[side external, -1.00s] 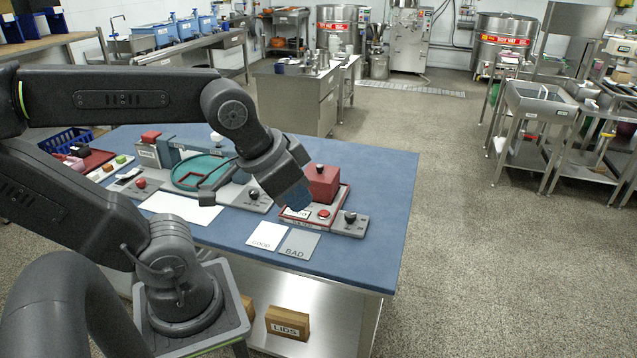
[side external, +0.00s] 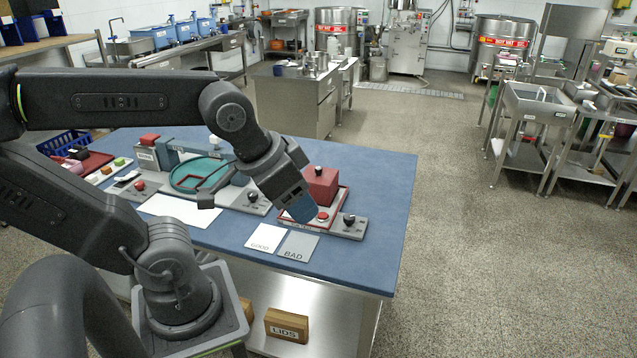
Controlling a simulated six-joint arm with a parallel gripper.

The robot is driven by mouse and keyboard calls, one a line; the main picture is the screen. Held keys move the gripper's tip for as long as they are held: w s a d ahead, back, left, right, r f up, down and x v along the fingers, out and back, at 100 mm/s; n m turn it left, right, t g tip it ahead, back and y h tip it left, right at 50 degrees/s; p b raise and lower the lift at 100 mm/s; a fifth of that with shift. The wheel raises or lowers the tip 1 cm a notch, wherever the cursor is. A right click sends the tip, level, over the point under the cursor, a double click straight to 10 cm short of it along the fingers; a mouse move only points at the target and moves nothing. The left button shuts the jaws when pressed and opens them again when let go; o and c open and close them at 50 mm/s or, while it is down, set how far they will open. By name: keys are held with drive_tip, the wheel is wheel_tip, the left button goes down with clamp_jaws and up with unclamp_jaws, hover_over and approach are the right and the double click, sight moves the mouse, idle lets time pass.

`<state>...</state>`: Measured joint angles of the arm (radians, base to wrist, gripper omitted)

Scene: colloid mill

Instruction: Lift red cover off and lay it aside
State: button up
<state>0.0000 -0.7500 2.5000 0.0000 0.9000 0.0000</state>
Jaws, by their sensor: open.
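The red cover (side external: 321,184) is a box-shaped block on a grey, red-edged base (side external: 340,223) at the right of the blue table. My gripper (side external: 301,212) is just in front and to the left of the cover, pointing down over the near edge of the base. It is open and holds nothing that I can see. Its fingertips are small and partly merged with the blue behind them, and I cannot tell whether they touch the base. The gripper hides the base's left part.
A white GOOD card (side external: 265,238) and a grey BAD card (side external: 298,246) lie in front. A teal round fixture (side external: 198,174) stands left. The blue table (side external: 385,185) is clear at right.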

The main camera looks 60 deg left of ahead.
drive_tip(key=w+a+r+n+g+y, duration=0.1)
drive_tip(key=w+a+r+n+y, duration=0.1)
drive_tip(key=w+a+n, duration=0.45)
drive_tip(key=n+g+y, duration=0.2)
drive_tip(key=n+g, duration=0.3)
drive_tip(key=n, duration=0.7)
hover_over(319, 168)
drive_tip(key=d, duration=0.3)
drive_tip(key=shift+m, duration=0.25)
wheel_tip(319, 168, down, 16)
drive_tip(key=shift+f, duration=0.1)
drive_tip(key=shift+a+x, duration=0.15)
drive_tip(key=shift+x, duration=1.3)
drive_tip(key=shift+a+x, duration=0.1)
drive_tip(key=shift+x, duration=1.3)
clamp_jaws()
